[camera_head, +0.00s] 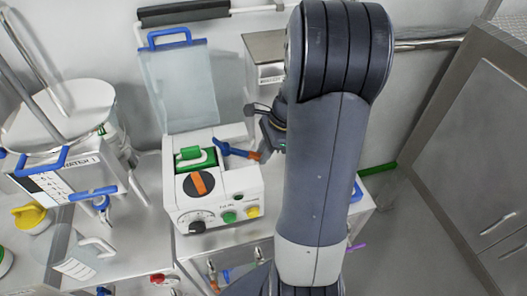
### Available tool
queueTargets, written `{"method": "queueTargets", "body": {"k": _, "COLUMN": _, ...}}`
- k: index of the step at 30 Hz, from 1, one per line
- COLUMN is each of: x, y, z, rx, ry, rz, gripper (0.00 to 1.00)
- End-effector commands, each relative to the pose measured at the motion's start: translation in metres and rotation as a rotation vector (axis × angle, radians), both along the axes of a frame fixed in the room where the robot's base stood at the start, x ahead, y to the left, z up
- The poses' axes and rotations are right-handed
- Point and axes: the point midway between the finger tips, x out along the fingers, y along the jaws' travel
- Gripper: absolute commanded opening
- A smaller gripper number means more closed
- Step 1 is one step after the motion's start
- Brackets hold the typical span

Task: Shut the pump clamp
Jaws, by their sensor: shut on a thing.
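The pump (215,215) is a white box on a steel bench, left of my arm. It has a round dial (198,184) with an orange bar, a green part (195,158) on top, and knobs and buttons in front. A blue lever (232,151) with an orange end, seemingly the clamp lever, sticks out from its top right side toward my gripper. My gripper (264,150) is at the lever's orange end and appears shut on it. My arm hides part of the gripper, so the fingertips are not clear.
A clear panel with a blue handle (170,37) stands raised behind the pump. A steel box (266,50) is behind my gripper.

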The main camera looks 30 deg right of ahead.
Motion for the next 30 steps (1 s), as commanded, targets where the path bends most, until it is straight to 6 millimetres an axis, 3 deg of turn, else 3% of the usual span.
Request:
{"method": "queueTargets", "body": {"k": 11, "x": -0.001, "y": -0.004, "z": 0.023, "rx": -0.151, "ry": 0.042, "rz": 0.006, "gripper": 0.00}}
{"method": "queueTargets", "body": {"k": 30, "x": 0.002, "y": 0.000, "z": 0.078, "rx": -0.713, "ry": 0.195, "rz": 0.006, "gripper": 0.00}}
